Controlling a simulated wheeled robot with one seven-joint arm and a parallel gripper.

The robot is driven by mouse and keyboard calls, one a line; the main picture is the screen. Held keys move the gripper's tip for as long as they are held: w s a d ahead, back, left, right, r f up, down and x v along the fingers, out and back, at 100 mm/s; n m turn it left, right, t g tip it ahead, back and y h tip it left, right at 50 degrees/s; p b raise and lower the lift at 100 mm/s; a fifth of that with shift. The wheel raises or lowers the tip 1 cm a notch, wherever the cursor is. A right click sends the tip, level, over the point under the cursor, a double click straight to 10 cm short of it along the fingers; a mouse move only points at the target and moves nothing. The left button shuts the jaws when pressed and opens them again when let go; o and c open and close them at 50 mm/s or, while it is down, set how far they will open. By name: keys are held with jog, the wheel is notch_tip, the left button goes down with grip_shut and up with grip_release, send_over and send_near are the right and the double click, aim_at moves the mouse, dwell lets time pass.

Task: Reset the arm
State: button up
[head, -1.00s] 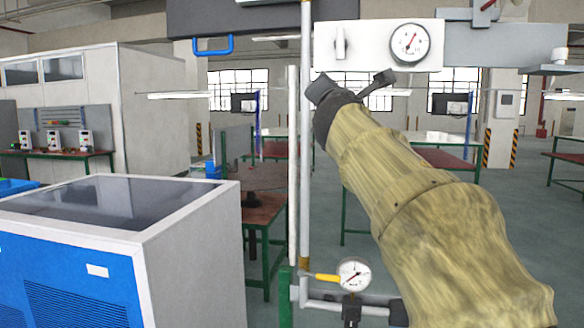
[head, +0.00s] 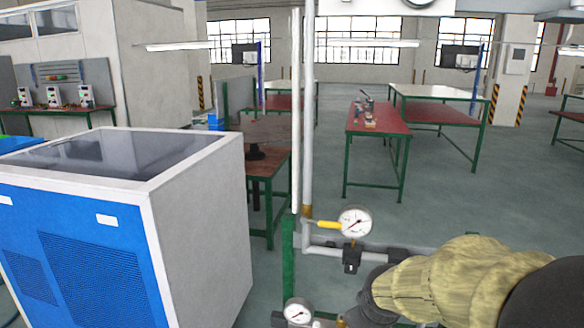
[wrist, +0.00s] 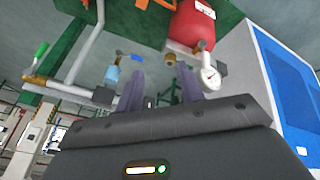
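My arm (head: 455,280), in a yellowish cover, reaches in from the lower right of the head view. Its dark end lies low, near the pipework; the gripper fingers cannot be made out there. In the wrist view my gripper (wrist: 161,85) shows two purple-grey fingers standing apart with nothing held between them. A red tank (wrist: 192,24) and a small gauge (wrist: 210,76) appear beyond the fingers.
A gauge (head: 354,222) with a yellow-handled valve sits on the pipe left of my arm; another gauge (head: 298,311) is lower. A blue-and-white cabinet (head: 200,220) stands left. A red-topped table (head: 378,120) is behind. A green-handled valve (wrist: 41,49) shows in the wrist view.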

jog(key=s+f+m+g, duration=0.3)
jog(key=s+f+m, duration=0.3)
jog(key=s, duration=0.4)
notch_tip(320, 180, up, 12)
jog(key=n+p, duration=0.1)
jog(key=p, duration=1.1)
jog(key=shift+a+y, duration=0.3)
jog(key=shift+y, duration=0.1)
